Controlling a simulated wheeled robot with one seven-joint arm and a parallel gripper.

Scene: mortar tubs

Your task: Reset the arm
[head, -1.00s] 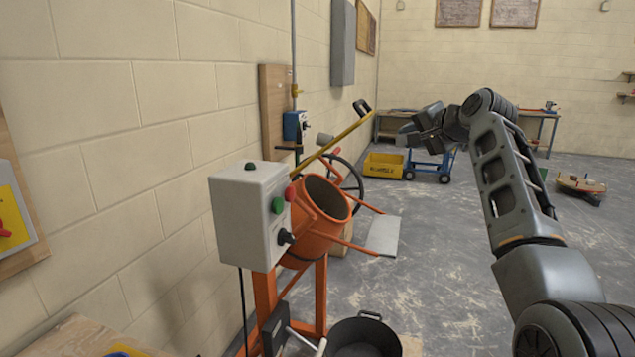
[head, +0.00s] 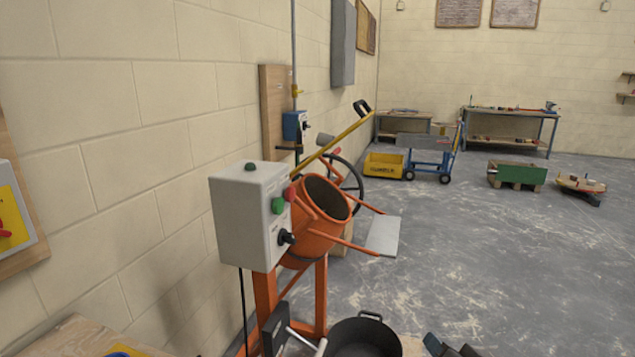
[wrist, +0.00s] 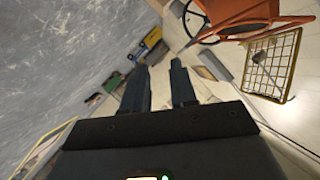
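In the head view my arm is almost wholly out of the picture. Only dark pieces of it show at the bottom edge, right of the black tub (head: 362,338); I cannot tell which part they are.
The orange mixer (head: 322,215) with its grey control box (head: 250,215) stands at the left by the wall. A yellow bin (head: 384,166), a blue trolley (head: 445,160) and a green box (head: 518,173) stand farther back.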

